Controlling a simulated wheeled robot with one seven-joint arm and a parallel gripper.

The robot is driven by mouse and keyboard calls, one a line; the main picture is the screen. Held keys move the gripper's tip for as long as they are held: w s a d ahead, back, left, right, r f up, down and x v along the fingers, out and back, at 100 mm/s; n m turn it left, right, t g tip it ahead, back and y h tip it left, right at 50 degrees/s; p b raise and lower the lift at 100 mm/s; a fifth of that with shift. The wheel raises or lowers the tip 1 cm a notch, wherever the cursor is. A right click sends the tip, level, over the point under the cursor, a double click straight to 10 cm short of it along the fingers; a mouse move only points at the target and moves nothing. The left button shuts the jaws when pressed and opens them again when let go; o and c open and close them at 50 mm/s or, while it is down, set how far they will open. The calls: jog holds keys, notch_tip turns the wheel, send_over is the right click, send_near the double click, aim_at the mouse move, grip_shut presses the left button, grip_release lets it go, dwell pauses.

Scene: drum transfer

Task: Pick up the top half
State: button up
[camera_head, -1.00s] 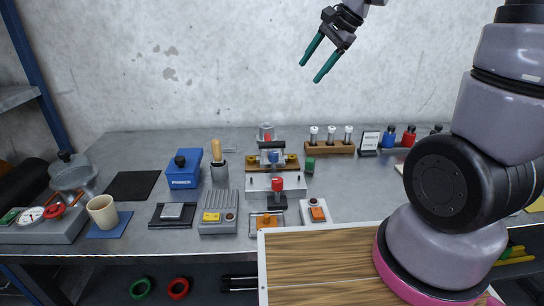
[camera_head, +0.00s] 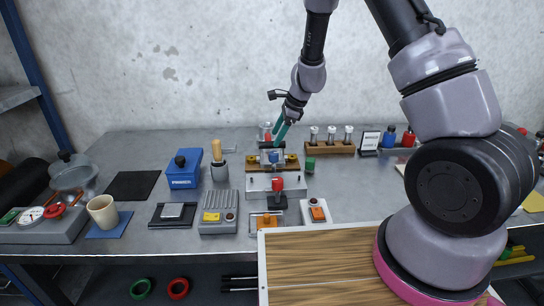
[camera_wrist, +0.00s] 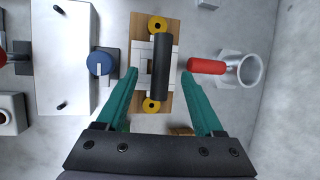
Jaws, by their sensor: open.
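The top half appears to be the pale block (camera_wrist: 145,67) with a black cylindrical bar (camera_wrist: 160,66) across it, set on a wooden base with two brass knobs (camera_wrist: 157,24) in the wrist view. In the head view the black bar (camera_head: 272,145) shows at the back middle of the bench. My gripper (camera_head: 276,136) is just above it, pointing down. In the wrist view its green fingers (camera_wrist: 160,75) are open, one on each side of the bar, with nothing between them gripped. Contact cannot be told. The underside of the block is hidden.
A blue round knob (camera_wrist: 100,63) and a white plate (camera_wrist: 65,60) lie left of the fingers; a red-handled tool with a metal ring (camera_wrist: 250,70) lies right. A wooden rack of vials (camera_head: 330,147) stands to the right. The dark mat (camera_head: 132,185) is bare.

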aim_at(271, 145)
jog(key=x, duration=0.6)
jog(key=shift+w, duration=0.1)
grip_shut()
jog(key=shift+r, duration=0.1)
dwell(1.2)
